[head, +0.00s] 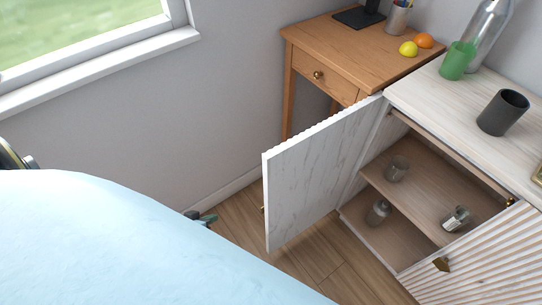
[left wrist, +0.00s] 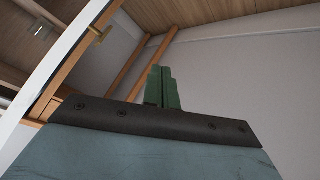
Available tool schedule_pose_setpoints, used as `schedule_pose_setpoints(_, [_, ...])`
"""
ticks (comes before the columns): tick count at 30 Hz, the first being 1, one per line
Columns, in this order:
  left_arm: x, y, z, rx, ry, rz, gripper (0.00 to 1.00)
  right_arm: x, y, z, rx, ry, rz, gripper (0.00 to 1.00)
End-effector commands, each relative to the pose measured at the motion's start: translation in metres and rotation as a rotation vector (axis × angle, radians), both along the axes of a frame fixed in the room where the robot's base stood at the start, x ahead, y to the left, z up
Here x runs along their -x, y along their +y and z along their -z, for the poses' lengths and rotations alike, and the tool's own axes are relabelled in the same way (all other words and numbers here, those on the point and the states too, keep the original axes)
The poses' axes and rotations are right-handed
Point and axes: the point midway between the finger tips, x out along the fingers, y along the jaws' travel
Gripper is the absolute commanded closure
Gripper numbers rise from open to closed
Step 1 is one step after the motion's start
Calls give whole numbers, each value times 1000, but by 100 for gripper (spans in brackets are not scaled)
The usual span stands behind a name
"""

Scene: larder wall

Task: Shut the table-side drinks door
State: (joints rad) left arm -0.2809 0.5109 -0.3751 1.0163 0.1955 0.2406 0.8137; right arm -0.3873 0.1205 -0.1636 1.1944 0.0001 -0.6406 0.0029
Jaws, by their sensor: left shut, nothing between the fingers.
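The table-side drinks door (head: 312,172) is a white panel with a ribbed edge, standing wide open from the left side of the cabinet (head: 440,75). A small brass knob (head: 262,209) peeks out past its free edge. In the left wrist view the door (left wrist: 62,65) shows as a pale edge at left, with the brass knob (left wrist: 98,35) near it. My left gripper (head: 208,219) is low, left of the door and apart from it, mostly hidden by my pale blue arm. Its green fingers (left wrist: 162,88) are shut and empty. My right gripper is out of view.
A wooden side table (head: 350,55) with a lemon (head: 408,48) and an orange (head: 424,40) stands behind the door. Glassware (head: 457,219) sits on the cabinet shelves. Wooden floor (head: 290,270) is clear around the open door.

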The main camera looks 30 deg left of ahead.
Motion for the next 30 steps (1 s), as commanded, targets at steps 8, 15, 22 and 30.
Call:
schedule_pose_setpoints(8, [-80,-7,-86,715,-260,16,100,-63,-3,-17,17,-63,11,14])
schedule_pose_setpoints(15, [-79,-26,-137,1118,-199,73,100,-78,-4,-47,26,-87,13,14])
schedule_pose_setpoints(22, [-88,-38,-148,1196,-176,81,100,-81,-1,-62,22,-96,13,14])
schedule_pose_setpoints(30, [-131,-72,-147,1195,-182,82,100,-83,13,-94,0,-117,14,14])
